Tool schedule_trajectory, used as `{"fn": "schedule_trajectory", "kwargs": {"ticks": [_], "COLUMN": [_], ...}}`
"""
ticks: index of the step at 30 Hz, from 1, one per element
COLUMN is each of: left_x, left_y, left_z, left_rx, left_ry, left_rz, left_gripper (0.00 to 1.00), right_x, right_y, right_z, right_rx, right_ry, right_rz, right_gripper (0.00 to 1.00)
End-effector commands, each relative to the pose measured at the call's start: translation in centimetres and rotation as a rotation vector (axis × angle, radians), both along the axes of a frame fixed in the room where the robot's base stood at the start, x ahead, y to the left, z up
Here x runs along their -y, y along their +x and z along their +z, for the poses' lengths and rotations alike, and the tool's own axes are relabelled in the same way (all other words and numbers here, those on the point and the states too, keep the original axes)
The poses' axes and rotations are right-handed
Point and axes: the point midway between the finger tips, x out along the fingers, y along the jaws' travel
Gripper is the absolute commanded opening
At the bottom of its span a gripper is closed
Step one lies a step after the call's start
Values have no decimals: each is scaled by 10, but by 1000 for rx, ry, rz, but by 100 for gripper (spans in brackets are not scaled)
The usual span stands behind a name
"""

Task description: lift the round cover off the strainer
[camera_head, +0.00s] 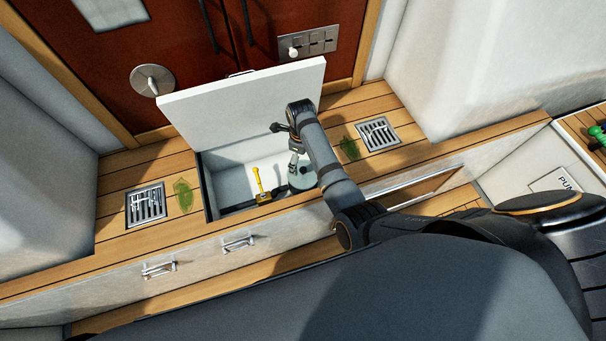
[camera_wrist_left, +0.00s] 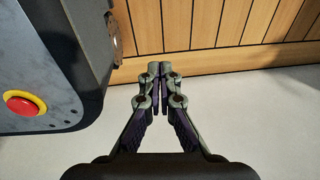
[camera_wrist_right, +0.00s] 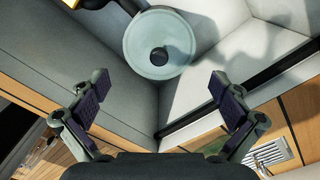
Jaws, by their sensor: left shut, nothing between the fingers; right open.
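The round cover (camera_head: 303,178) is a pale grey-green disc down in the open locker in the deck. In the head view the right gripper (camera_head: 296,160) reaches down into the locker over the cover. My left gripper (camera_wrist_left: 158,72) is shut and empty, away from the locker.
The raised white hatch lid (camera_head: 245,105) stands behind the locker. A yellow-handled part (camera_head: 260,186) is left of the cover inside. Metal grates (camera_head: 146,204) and (camera_head: 377,134) flank the opening, each near a green leaf-like patch. The locker walls are close around the cover.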

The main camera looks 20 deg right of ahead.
Motion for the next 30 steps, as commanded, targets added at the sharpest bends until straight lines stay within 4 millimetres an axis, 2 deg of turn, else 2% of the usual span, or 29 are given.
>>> {"fn": "schedule_trajectory", "kwargs": {"ticks": [1,3,9,15,18,26,30], "left_x": [0,1,1,2,2,2,3], "left_y": [3,6,9,28,35,38,38], "left_z": [-3,-3,-3,-6,-5,-3,-3], "left_rx": [-1,0,-1,9,10,9,9], "left_ry": [0,-1,-1,-1,-1,-1,-1], "left_rz": [0,1,1,1,1,1,1], "left_gripper": [0,0,0,0,0,0,0], "right_x": [0,1,1,4,3,3,4], "right_y": [0,0,0,-6,-5,-5,-5], "right_z": [-10,-17,-23,-59,-69,-71,-71], "right_rx": [-2,1,1,-1,1,2,2], "right_ry": [-1,-1,0,1,1,1,1], "right_rz": [0,0,0,1,0,0,0], "right_gripper": [100,100,100,100,100,100,82]}}
